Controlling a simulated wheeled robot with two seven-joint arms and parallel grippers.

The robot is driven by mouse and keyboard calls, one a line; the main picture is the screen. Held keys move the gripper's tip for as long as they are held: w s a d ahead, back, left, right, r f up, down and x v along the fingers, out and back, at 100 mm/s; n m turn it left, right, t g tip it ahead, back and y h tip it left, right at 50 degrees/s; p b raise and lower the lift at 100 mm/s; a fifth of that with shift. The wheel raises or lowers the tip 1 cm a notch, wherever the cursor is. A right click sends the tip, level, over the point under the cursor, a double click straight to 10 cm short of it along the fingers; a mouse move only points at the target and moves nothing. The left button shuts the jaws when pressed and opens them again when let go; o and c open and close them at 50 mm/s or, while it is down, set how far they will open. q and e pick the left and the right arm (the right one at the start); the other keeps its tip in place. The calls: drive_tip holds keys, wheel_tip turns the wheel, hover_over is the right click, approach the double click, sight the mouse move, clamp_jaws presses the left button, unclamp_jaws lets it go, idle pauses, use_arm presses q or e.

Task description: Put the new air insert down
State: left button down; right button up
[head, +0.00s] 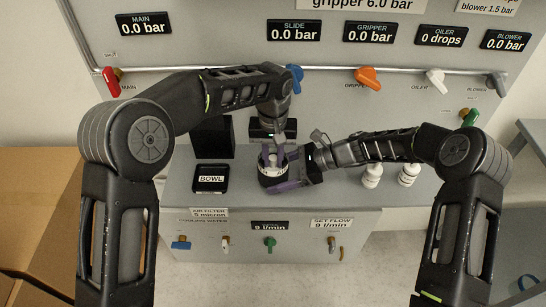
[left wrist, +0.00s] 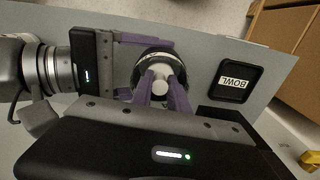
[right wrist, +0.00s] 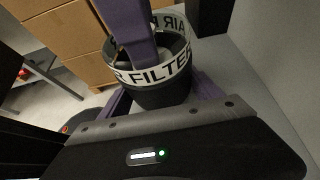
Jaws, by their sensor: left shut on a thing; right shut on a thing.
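A black cup-like housing (head: 268,181) with a white band stands at the middle of the bench. In the right wrist view its band (right wrist: 150,75) reads "AIR FILTER". My right gripper (head: 290,181) is shut around the housing from the right side. My left gripper (head: 279,158) reaches down from above, its purple fingers in the housing's mouth. In the left wrist view the fingers are shut on a white round insert (left wrist: 161,74), which lies within the housing's dark rim (left wrist: 143,60). How deep the insert sits, and whether it touches the bottom, is hidden.
A black tray labelled BOWL (head: 211,179) lies left of the housing, with a tall black block (head: 213,137) behind it. Two white bottles (head: 408,174) stand on the right. The panel behind carries displays and coloured valve handles. The bench front strip is clear.

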use_arm(q)
drive_tip(key=shift+f, duration=0.1)
drive_tip(key=c, duration=1.6)
unclamp_jaws()
drive_tip(key=shift+o, duration=0.2)
wheel_tip(320, 180, up, 12)
use_arm(e)
drive_tip(key=o, duration=1.1)
drive_tip(key=shift+c, duration=0.2)
drive_tip(key=v, duration=1.2)
